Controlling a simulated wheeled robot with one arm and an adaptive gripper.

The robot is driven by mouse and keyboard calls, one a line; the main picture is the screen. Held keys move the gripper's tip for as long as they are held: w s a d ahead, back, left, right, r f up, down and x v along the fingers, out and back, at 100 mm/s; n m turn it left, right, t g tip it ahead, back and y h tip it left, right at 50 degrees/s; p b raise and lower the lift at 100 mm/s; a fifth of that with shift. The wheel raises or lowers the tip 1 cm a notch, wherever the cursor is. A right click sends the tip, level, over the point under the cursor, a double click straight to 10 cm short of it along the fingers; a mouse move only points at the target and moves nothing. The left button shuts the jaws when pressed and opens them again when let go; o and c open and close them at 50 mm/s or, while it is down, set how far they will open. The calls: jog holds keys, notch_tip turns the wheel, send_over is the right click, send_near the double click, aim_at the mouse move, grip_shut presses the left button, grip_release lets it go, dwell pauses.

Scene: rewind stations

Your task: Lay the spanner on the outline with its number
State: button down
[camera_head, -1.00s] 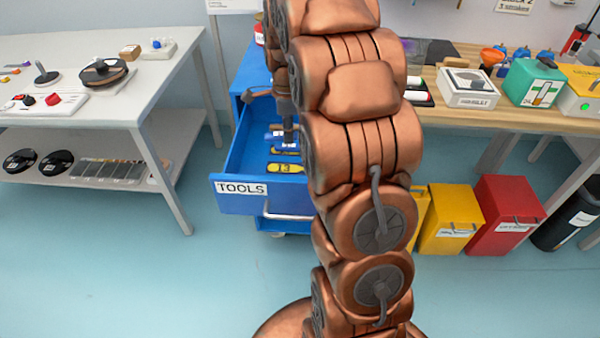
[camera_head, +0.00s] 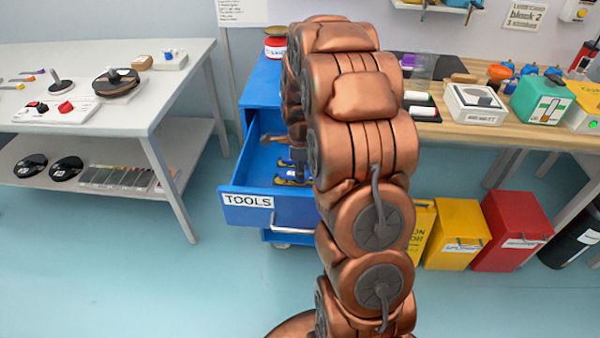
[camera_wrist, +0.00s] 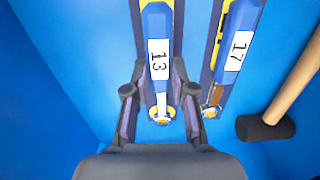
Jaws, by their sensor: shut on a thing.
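The blue spanner (camera_wrist: 158,25) has a white label reading 13 and lies lengthwise between the fingers of my gripper (camera_wrist: 160,68) in the wrist view. My gripper is shut on it, low in the open blue drawer. A dark strip with a yellow edge (camera_wrist: 180,20) shows beneath and beside this spanner; whether they touch I cannot tell. A second blue spanner (camera_wrist: 246,25) labelled 17 lies to the right, over a similar yellow-edged shape.
The drawer (camera_head: 240,205) is marked TOOLS. A mallet with a black head (camera_wrist: 265,128) and wooden handle lies right of the spanners. Bare drawer floor (camera_wrist: 60,70) shows at left. A grey table (camera_head: 150,105) stands left, a wooden bench (camera_head: 450,130) right, with bins below.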

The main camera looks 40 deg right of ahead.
jog(key=shift+f, duration=0.35)
jog(key=shift+f, duration=0.15)
jog(key=c, duration=1)
grip_release()
